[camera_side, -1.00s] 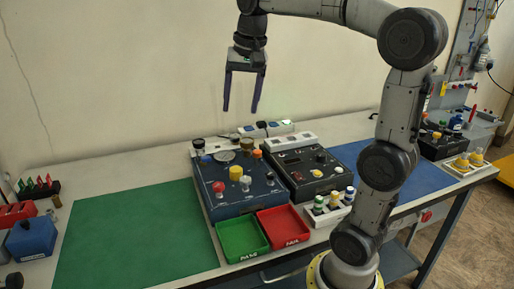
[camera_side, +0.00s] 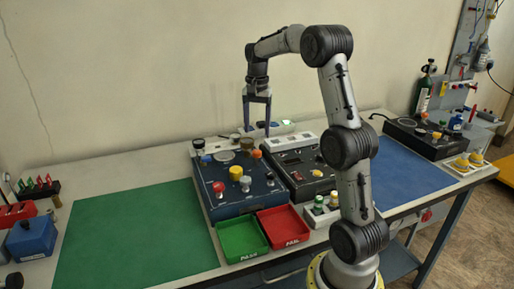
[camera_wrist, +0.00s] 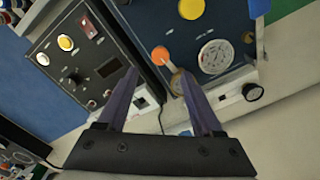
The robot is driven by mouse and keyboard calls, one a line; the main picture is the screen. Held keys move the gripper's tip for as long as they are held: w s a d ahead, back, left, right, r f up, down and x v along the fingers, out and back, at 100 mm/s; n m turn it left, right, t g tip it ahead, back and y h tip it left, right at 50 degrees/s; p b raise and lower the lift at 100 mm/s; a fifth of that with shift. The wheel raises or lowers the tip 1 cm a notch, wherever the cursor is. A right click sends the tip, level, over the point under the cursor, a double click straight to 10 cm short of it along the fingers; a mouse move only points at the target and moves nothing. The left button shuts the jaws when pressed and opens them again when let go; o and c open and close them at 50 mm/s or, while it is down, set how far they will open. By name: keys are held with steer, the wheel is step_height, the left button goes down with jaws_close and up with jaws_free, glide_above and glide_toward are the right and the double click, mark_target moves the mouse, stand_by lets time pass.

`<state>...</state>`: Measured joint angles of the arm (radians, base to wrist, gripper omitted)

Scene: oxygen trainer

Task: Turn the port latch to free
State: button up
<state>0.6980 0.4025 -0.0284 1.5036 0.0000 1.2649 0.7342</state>
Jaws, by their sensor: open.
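My gripper (camera_side: 256,130) is open and empty, pointing down above the back edge of the blue control box (camera_side: 222,203). In the wrist view my gripper (camera_wrist: 157,72) has its fingers apart, with the gap between the two boxes in view below. An orange knob (camera_wrist: 160,55) on the blue box shows between the fingertips; it also shows in the side view (camera_side: 257,154). A tan round part (camera_wrist: 177,83) beside it is partly hidden by a finger. No readable label shows which part is the port latch.
A black control box (camera_side: 303,180) stands right of the blue one. A power strip (camera_side: 283,127) lies behind them. Green (camera_side: 240,254) and red (camera_side: 300,238) trays sit in front. The green mat (camera_side: 130,240) is clear.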

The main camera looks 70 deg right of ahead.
mark_target(257, 151)
step_height(257, 151, down, 8)
steer(key=shift+r, duration=0.1)
stand_by(0.4)
jaws_close()
